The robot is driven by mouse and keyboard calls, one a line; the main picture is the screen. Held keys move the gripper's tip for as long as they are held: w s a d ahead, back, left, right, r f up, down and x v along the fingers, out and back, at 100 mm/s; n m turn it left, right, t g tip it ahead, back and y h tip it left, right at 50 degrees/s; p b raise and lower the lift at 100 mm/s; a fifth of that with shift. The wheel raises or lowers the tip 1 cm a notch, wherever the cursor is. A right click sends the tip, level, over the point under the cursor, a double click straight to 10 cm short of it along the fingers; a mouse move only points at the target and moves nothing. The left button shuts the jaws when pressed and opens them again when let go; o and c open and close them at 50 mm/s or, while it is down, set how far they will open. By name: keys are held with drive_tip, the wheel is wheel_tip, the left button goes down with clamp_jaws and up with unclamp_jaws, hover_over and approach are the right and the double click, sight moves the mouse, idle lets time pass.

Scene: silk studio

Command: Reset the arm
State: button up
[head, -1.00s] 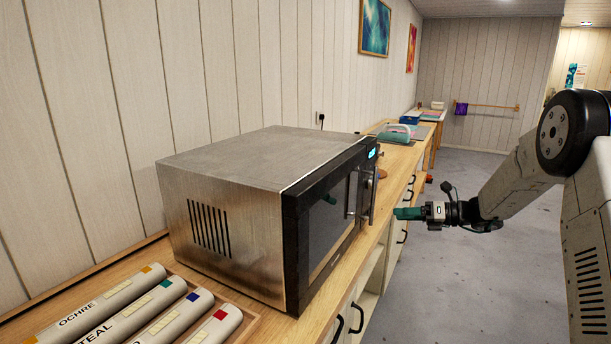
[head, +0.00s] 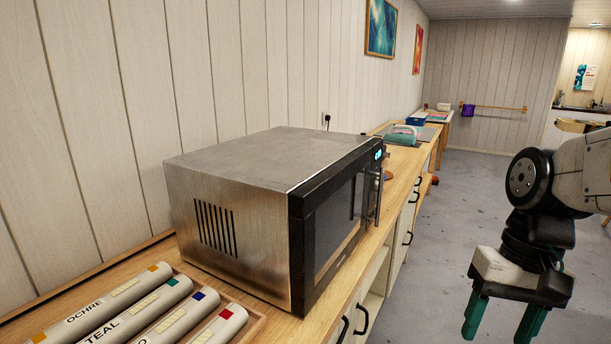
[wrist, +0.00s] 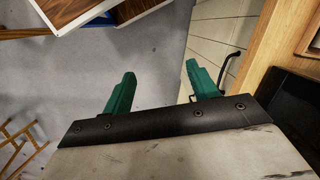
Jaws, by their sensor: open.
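My gripper (head: 502,322) is at the lower right of the head view, with its green fingers pointing down. It is open and empty, clear of the counter and to the right of the microwave. In the wrist view my gripper (wrist: 158,92) shows two green fingers spread apart, with grey floor and pale cabinet boards beyond them. The lower fingertips are near the bottom edge of the head view.
A steel microwave (head: 255,160) with a black front stands on the wooden counter (head: 405,180). Several labelled tubes (head: 125,305) lie at its near end. A teal-handled item (head: 402,134) sits farther along. The grey floor (head: 450,210) is open to the right.

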drive_tip(key=s+r+n+t+h, duration=0.1)
drive_tip(key=s+r+n+t, duration=0.1)
drive_tip(key=s, duration=0.4)
drive_tip(key=shift+s+r+t+h, duration=0.15)
drive_tip(key=shift+r+t+h, duration=0.1)
drive_tip(key=shift+t+h, duration=0.05)
idle(0.4)
